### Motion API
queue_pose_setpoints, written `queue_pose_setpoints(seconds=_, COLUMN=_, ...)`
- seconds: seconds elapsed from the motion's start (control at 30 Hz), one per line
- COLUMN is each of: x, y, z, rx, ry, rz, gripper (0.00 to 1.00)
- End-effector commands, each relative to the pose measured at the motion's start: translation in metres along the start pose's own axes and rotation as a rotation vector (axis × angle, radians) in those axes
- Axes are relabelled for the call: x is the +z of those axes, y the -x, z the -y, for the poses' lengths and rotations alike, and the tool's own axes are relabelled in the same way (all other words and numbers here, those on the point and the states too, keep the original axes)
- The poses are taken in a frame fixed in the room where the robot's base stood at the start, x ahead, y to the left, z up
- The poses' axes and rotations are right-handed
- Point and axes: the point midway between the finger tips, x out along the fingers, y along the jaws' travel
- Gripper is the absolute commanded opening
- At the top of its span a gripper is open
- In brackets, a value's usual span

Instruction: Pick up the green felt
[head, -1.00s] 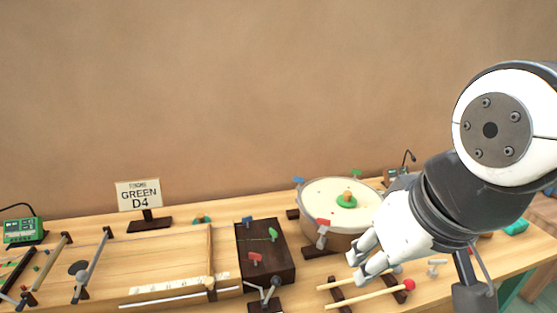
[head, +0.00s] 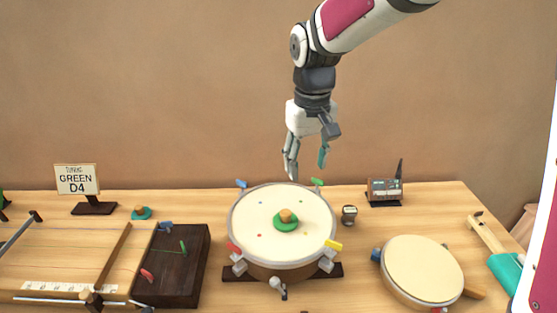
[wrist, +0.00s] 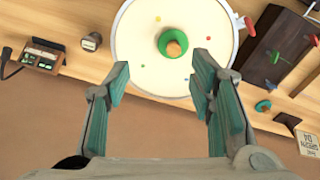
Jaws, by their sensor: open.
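The green felt (head: 287,221) is a round green pad with a wooden knob on top. It sits near the middle of the pale drum head (head: 255,205). In the wrist view the felt (wrist: 164,45) shows ahead of the fingertips, slightly right of the midline between them. My gripper (head: 306,168) is open and empty, pointing down, above the back of the drum and apart from the felt. Its two teal-padded fingers also show in the wrist view (wrist: 160,72).
Coloured-handled clamps (head: 333,246) ring the drum's rim. A teal pad with a knob (head: 141,214) lies behind the dark wooden box (head: 185,262). A small frame drum (head: 422,270) lies right, a small dark weight (head: 349,215) and electronic device (head: 384,191) behind. A sign (head: 77,180) reads "GREEN D4".

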Motion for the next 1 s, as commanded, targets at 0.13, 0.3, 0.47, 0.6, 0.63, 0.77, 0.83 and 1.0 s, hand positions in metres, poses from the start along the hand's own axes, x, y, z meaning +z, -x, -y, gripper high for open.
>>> queue_pose_setpoints(seconds=0.13, x=-0.030, y=-0.035, z=0.016, rx=-0.022, ry=0.041, rz=0.045, gripper=0.50)
queue_pose_setpoints(seconds=0.3, x=-0.044, y=-0.055, z=0.025, rx=-0.034, ry=0.062, rz=0.067, gripper=0.50)
queue_pose_setpoints(seconds=0.47, x=-0.045, y=-0.073, z=0.027, rx=-0.036, ry=0.066, rz=0.074, gripper=0.50)
queue_pose_setpoints(seconds=0.6, x=-0.043, y=-0.099, z=0.028, rx=-0.036, ry=0.065, rz=0.075, gripper=0.50)
queue_pose_setpoints(seconds=0.63, x=-0.042, y=-0.105, z=0.028, rx=-0.036, ry=0.065, rz=0.076, gripper=0.50)
queue_pose_setpoints(seconds=0.77, x=-0.041, y=-0.127, z=0.029, rx=-0.037, ry=0.065, rz=0.074, gripper=0.50)
queue_pose_setpoints(seconds=0.83, x=-0.041, y=-0.135, z=0.029, rx=-0.036, ry=0.065, rz=0.073, gripper=0.50)
queue_pose_setpoints(seconds=1.0, x=-0.040, y=-0.145, z=0.029, rx=-0.036, ry=0.065, rz=0.072, gripper=0.50)
